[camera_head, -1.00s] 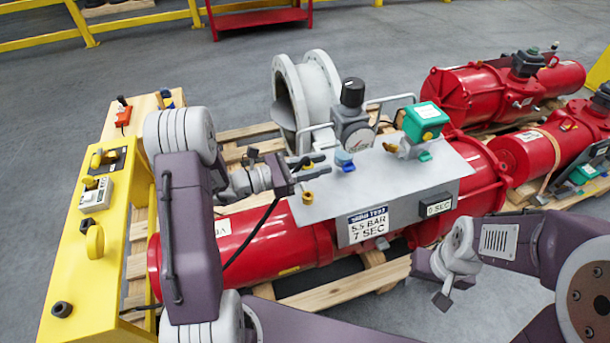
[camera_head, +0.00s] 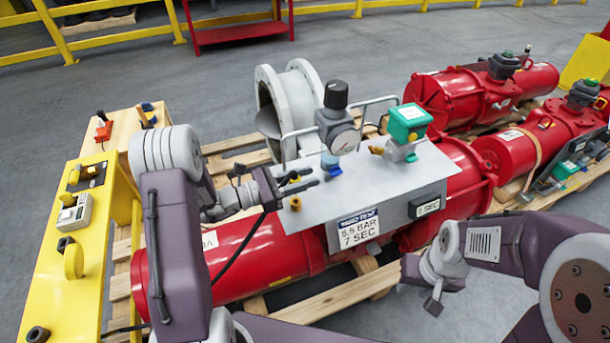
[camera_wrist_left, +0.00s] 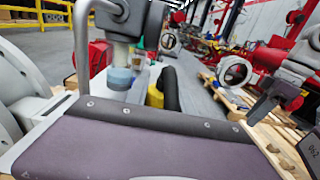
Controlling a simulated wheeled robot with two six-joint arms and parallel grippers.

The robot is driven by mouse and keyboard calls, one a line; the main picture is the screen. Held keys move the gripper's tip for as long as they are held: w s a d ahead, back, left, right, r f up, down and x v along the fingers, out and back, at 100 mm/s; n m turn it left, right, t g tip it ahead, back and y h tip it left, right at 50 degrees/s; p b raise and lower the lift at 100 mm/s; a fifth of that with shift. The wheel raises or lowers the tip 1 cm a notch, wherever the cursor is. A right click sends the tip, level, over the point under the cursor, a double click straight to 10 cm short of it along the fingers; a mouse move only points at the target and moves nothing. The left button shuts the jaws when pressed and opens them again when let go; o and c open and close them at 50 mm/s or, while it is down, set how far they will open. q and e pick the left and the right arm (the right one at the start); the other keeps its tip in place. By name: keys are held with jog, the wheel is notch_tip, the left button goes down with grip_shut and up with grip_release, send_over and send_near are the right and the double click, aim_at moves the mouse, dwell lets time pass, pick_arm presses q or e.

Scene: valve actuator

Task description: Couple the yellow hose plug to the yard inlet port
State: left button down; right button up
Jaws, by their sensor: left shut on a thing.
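My left gripper (camera_head: 298,182) is shut over the near left part of the grey panel (camera_head: 400,180). A black hose (camera_head: 238,248) runs down from its jaws; the yellow plug is mostly hidden between the fingers. A small yellow fitting (camera_head: 295,203) stands on the panel just below the fingers, apart from them in the picture; whether it is the yard inlet port, I cannot tell. A blue fitting (camera_head: 331,165) is just beyond the fingertips.
A gauge with a black knob (camera_head: 337,115) and a green-topped valve (camera_head: 407,125) stand on the panel. A sign reads 5.5 BAR 7 SEC (camera_head: 358,229). The red actuator (camera_head: 240,245) lies underneath. A yellow bench (camera_head: 50,270) stands left.

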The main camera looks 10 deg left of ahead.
pick_arm(q)
jog(key=shift+f+b, duration=0.35)
jog(key=shift+f, duration=0.55)
jog(key=shift+r+p, duration=0.1)
jog(key=shift+p, duration=0.3)
dwell(0.6)
jog(key=shift+f+b, duration=1.15)
jog(key=shift+f, duration=0.55)
jog(key=c, duration=1)
grip_release()
jog(key=shift+s+a, duration=0.1)
jog(key=p+v, duration=0.1)
jog(key=v, duration=0.7)
jog(key=shift+s+a, duration=0.3)
